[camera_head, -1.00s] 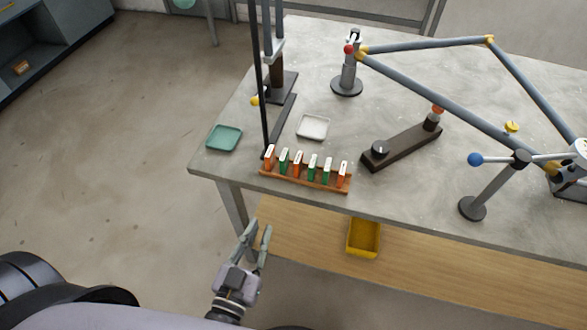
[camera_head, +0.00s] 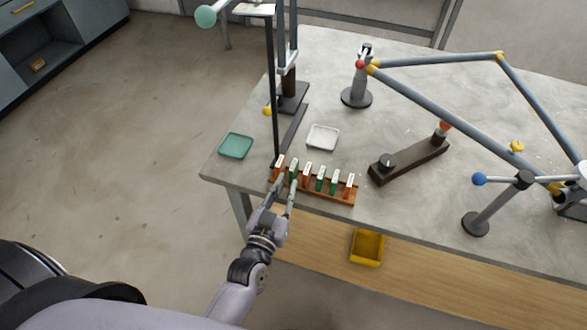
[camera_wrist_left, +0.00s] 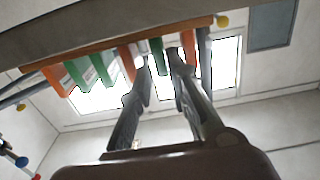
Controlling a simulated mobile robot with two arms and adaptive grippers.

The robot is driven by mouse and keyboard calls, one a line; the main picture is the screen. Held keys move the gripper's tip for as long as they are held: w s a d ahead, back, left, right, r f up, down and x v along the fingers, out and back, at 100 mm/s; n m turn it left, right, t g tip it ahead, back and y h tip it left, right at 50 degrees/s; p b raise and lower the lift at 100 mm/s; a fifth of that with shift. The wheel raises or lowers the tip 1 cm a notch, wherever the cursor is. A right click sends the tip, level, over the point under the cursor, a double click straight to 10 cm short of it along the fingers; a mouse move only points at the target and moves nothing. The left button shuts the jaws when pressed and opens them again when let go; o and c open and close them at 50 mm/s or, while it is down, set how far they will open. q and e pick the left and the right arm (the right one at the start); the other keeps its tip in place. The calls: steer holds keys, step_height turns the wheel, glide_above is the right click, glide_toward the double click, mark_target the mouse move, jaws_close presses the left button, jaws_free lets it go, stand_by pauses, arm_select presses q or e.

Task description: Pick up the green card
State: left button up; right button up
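Several orange and green cards stand upright in a row in a brown wooden rack (camera_head: 325,195) near the table's front edge. The green card second from left (camera_head: 293,168) is beside my left gripper (camera_head: 285,182), which is at the rack's left end. In the left wrist view the rack shows upside down, and this green card (camera_wrist_left: 158,52) appears between the two fingertips of my left gripper (camera_wrist_left: 161,59). The fingers are apart and open; I cannot tell how deep the card sits between them. Two more green cards (camera_head: 320,178) (camera_head: 334,182) stand further right. My right gripper is not in view.
A black upright post (camera_head: 273,90) stands close behind the rack's left end. A green tray (camera_head: 236,146) and a white tray (camera_head: 322,137) lie behind the rack. A dark bar fixture (camera_head: 410,160) is to its right. A yellow bin (camera_head: 367,247) sits on the shelf below.

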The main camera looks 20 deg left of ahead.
mark_target(290, 175)
arm_select(q)
steer(key=w, duration=0.4)
steer(key=shift+r+p, duration=0.1)
steer(key=shift+p, duration=0.2)
steer(key=shift+s, duration=0.15)
steer(key=shift+c, duration=0.6)
jaws_close()
